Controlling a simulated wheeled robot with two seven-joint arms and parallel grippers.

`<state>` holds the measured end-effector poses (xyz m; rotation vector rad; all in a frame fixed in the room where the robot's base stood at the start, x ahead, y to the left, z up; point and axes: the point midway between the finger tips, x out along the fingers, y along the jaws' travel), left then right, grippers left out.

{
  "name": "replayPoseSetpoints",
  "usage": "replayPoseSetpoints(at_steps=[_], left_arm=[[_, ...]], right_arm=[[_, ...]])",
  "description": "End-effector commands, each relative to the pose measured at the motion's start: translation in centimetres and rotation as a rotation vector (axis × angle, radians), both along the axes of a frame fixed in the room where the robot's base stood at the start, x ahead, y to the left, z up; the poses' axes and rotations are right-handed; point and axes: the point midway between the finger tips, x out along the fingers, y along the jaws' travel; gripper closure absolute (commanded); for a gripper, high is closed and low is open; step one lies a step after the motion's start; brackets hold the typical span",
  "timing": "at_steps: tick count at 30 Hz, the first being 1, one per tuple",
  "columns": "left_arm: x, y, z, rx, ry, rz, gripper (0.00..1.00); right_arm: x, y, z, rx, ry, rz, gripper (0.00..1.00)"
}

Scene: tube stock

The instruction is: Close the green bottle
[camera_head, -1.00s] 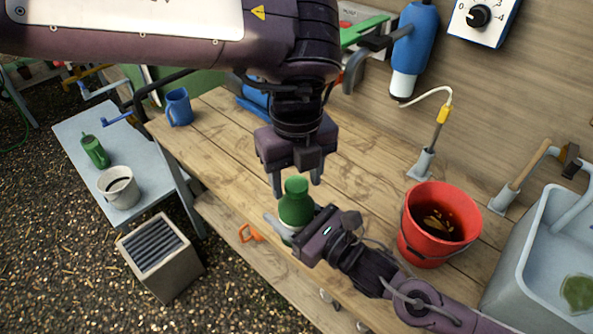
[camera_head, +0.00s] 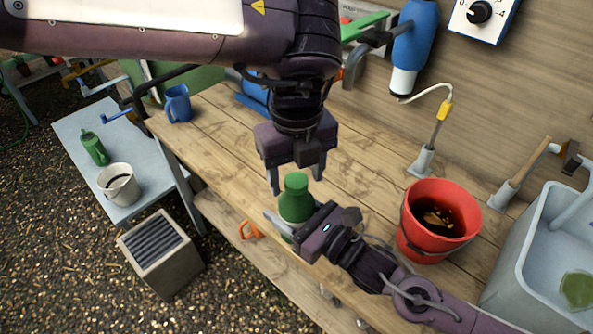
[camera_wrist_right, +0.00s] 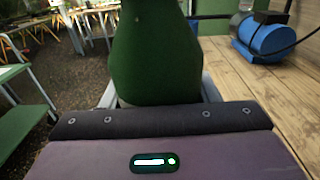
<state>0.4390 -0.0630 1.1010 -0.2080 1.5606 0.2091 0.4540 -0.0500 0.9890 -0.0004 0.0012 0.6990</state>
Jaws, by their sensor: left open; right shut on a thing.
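The green bottle (camera_head: 297,206) stands upright at the front edge of the wooden workbench, with a green top (camera_head: 296,182) on it. My right gripper (camera_head: 285,222) is shut around the bottle's body from the front right. In the right wrist view the bottle (camera_wrist_right: 155,60) fills the space between the fingers, and its upper end is cut off. My left gripper (camera_head: 297,180) points down from above, open, with one finger on each side of the bottle's top. I cannot tell whether the fingers touch it or whether the top is screwed tight.
A red bucket (camera_head: 408,235) with dark liquid stands to the right, beside a sink (camera_head: 535,235). A soldering-like tool in a stand (camera_head: 424,162) is behind it. A blue mug (camera_head: 178,104) is at the far left. The bench between is largely clear.

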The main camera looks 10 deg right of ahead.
Motion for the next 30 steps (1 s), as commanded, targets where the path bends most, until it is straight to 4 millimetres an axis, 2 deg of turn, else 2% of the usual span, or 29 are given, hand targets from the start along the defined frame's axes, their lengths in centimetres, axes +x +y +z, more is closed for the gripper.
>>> replayPoseSetpoints(at_steps=[4,7,15,21,25,30], left_arm=[[0.1,0.0,0.6,0.0,-0.002,0.0,0.41],[0.1,0.0,1.9,-0.001,-0.004,0.001,0.41],[0.1,-0.1,7.6,-0.001,-0.005,0.002,0.41],[0.1,0.0,10.8,0.001,-0.004,0.001,0.41],[0.1,0.0,11.7,0.0,-0.001,0.0,0.41],[0.0,0.0,12.0,0.0,0.001,0.0,0.41]], right_arm=[[0.0,0.0,0.1,0.001,-0.002,0.0,1.0],[0.0,0.0,0.1,0.001,-0.002,0.0,1.0],[0.0,0.0,0.1,0.001,-0.002,0.0,1.0],[0.0,0.0,0.1,0.001,-0.002,0.0,1.0],[0.0,0.0,0.1,0.001,-0.002,0.0,1.0],[0.0,0.0,0.1,0.002,-0.002,0.0,1.0]])
